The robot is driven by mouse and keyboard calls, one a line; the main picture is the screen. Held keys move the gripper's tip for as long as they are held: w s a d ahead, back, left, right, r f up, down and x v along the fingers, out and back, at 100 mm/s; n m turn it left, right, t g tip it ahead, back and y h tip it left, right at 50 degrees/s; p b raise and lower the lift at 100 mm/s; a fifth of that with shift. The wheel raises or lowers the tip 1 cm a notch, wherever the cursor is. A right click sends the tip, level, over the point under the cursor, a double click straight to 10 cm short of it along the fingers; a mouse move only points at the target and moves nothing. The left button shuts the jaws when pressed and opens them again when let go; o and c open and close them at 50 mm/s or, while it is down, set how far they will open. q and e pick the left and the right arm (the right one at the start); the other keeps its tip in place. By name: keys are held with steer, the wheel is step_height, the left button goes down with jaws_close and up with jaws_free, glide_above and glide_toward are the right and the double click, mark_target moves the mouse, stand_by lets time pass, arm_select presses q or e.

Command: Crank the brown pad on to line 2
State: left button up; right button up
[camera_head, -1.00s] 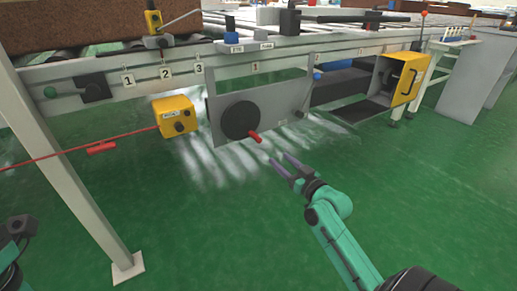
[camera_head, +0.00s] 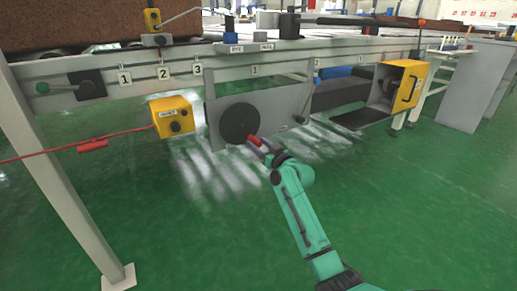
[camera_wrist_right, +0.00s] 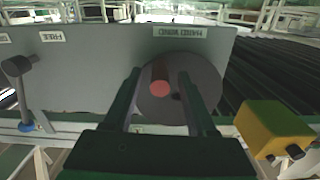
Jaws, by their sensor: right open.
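The brown pad (camera_head: 70,24) lies on the conveyor at the upper left, partly cut off by the picture edge. Number plates 1 (camera_head: 124,78), 2 (camera_head: 163,73) and 3 (camera_head: 197,69) hang along the frame rail. A black crank disc (camera_head: 239,123) with a red handle (camera_head: 254,141) is on a grey panel. My right gripper (camera_head: 266,148) is at the red handle. In the right wrist view its open fingers (camera_wrist_right: 160,100) stand either side of the handle's red end (camera_wrist_right: 159,89); contact cannot be told. My left gripper is not in view.
A yellow box (camera_head: 173,117) hangs left of the panel, with a red cord (camera_head: 60,156) running left. A yellow-sided housing (camera_head: 408,86) stands to the right. A grey leg (camera_head: 70,180) stands at left. The green floor in front is clear.

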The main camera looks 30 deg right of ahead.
jaws_close()
stand_by(1.4)
